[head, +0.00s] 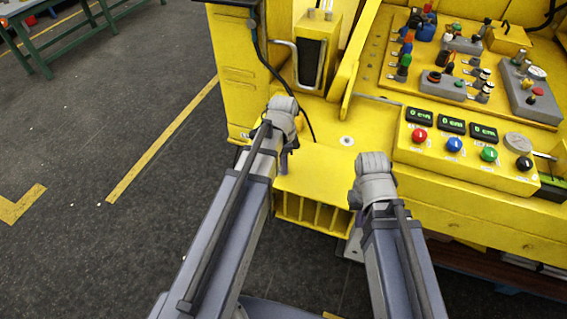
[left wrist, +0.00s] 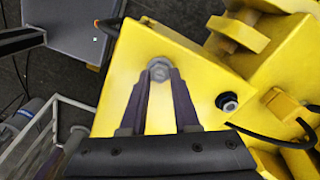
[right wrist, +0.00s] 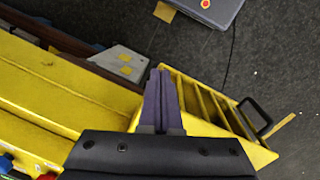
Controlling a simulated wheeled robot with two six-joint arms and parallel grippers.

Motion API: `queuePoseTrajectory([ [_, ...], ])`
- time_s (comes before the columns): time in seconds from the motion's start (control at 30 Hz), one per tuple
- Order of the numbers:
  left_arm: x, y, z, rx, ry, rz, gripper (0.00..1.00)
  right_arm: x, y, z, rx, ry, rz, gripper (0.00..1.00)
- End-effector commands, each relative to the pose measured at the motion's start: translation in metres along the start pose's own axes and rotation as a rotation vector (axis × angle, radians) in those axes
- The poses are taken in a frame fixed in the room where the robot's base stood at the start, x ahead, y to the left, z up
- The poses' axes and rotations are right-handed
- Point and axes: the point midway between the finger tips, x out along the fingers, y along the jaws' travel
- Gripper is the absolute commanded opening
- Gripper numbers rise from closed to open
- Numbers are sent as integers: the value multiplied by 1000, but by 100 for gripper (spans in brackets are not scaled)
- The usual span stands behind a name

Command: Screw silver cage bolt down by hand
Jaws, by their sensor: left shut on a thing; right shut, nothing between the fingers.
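The silver bolt (left wrist: 159,69) stands in the yellow plate (left wrist: 145,95), seen from above in the left wrist view. My left gripper (left wrist: 161,73) is shut on its head, one fingertip on each side. In the head view my left gripper (head: 284,160) is at the yellow machine's front left corner, where the arm hides the bolt. My right gripper (right wrist: 161,72) is shut and empty. In the right wrist view its fingers point over the slotted yellow front section (right wrist: 205,105). I cannot tell whether they touch it.
A round fitting (left wrist: 228,102) and a black cable lie right of the bolt. The yellow control box (head: 465,150) with coloured knobs stands to the right. A yellow post with a black-fronted box (head: 310,62) rises behind my left gripper. Open floor lies left.

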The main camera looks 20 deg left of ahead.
Motion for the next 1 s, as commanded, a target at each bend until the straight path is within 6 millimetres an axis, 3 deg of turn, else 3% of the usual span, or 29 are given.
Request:
queuePoseTrajectory([
  [0.17, -1, -3, 0, -2, -1, -6, 0, -1, 0, 0, 0, 0, 0, 0],
  [0.2, -1, -3, 0, -2, -1, -6, 33, -1, 0, 0, 0, 0, 0, 0],
  [0.43, 0, -2, 0, -2, -1, -3, 59, 0, 0, 0, 0, 0, 0, 0],
  [0.77, -2, 0, 0, -2, 0, -1, 60, -2, 0, 0, 0, 0, 0, 0],
  [1.0, -17, 0, 0, -2, 0, -1, 60, -17, 2, 1, -1, 0, 0, 0],
])
